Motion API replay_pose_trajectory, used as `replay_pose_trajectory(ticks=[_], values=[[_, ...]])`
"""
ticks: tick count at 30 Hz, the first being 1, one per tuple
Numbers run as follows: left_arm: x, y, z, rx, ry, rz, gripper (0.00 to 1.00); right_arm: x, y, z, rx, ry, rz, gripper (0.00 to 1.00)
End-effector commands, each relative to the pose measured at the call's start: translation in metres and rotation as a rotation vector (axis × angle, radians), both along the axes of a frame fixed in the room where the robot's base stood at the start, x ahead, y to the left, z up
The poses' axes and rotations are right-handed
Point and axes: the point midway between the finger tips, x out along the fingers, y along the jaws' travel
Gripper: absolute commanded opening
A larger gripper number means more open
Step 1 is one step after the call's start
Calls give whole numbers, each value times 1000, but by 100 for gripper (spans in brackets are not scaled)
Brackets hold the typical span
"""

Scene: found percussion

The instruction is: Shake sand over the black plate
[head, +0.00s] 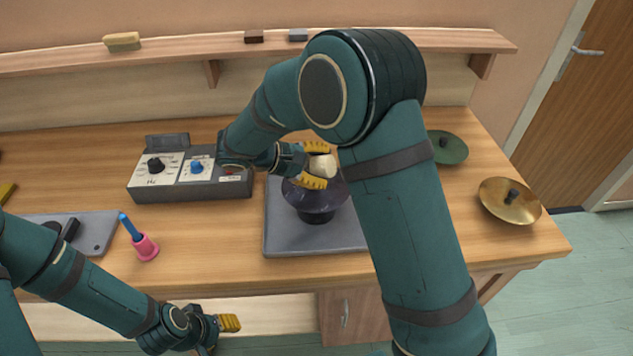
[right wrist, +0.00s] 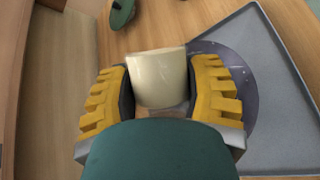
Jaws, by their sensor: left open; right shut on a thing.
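My right gripper (head: 315,165) is shut on a cream shaker (head: 324,166), with a yellow finger on each side of it. The shaker and both fingers also show in the right wrist view (right wrist: 158,78). The shaker is over the black plate (head: 316,211), which sits on a short dark stand. In the right wrist view, the plate (right wrist: 238,72) shows a few pale specks, partly hidden behind the shaker and a finger. My right arm hides part of the plate's right side in the head view. My left gripper (head: 229,323) is open and empty, low in front of the bench.
A grey tray (head: 290,242) lies under the plate. A control box (head: 190,185) stands to its left, with a pink-and-blue tool (head: 146,246) nearby. A brass cymbal (head: 509,202) and a green one (head: 448,148) are at the right. A shelf (head: 400,40) runs behind.

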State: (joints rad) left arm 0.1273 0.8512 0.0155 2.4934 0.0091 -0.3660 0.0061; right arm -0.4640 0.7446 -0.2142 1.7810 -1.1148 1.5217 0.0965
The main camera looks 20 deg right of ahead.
Motion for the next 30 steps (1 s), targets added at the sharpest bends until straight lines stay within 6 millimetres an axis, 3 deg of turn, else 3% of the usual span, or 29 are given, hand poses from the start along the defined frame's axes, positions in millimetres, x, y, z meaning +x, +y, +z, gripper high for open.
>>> replay_pose_trajectory(ticks=[13, 30], values=[[0, 0, -1, 0, 0, 0, 47, -26, 8, 1, 0, -1, 1, 9], [0, 0, -1, 0, 0, 0, 47, -33, 4, 1, -1, -1, 0, 9]])
